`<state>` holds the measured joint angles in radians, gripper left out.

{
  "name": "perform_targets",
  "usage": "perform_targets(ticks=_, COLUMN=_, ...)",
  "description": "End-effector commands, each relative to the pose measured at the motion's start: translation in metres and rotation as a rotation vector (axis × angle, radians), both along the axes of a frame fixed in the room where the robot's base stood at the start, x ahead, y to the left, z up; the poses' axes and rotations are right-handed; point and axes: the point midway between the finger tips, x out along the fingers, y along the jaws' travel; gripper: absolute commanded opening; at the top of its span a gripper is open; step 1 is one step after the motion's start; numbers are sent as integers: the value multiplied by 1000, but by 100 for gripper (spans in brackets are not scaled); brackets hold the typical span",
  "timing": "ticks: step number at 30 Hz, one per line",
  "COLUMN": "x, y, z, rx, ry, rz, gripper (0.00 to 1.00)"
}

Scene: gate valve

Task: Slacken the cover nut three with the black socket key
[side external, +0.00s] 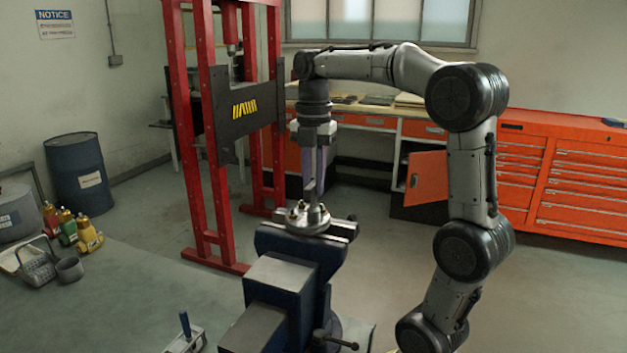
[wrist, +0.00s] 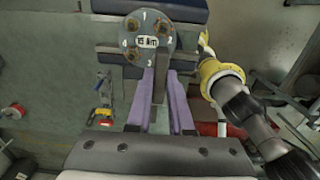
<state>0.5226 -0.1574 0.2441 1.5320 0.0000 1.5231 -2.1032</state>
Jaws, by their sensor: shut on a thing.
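The round grey valve cover (side external: 302,222) sits on top of the blue vise, with brass-coloured nuts around it. In the wrist view the cover (wrist: 151,41) carries the numbers 1 to 4, with nuts showing near 1, 2 and 4. The spot of cover nut three is hidden behind the black socket key (wrist: 160,85). My gripper (wrist: 163,104) has purple fingers shut on this key, which points at the cover. In the side view my gripper (side external: 314,178) is above the cover, pointing down. I cannot tell whether the key is seated on the nut.
The blue vise (side external: 289,273) stands below the cover, with its handle (side external: 337,341) at the front. A red press frame (side external: 202,150) stands close behind to the left. A tray (side external: 187,340) with a blue-handled tool is at the front left. Bottles (side external: 66,222) stand further left.

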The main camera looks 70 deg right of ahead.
Motion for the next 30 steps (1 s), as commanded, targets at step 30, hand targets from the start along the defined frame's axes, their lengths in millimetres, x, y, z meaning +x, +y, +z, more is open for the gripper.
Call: perform_targets(ticks=30, x=0, y=0, z=0, rx=0, ry=0, rz=644, gripper=0)
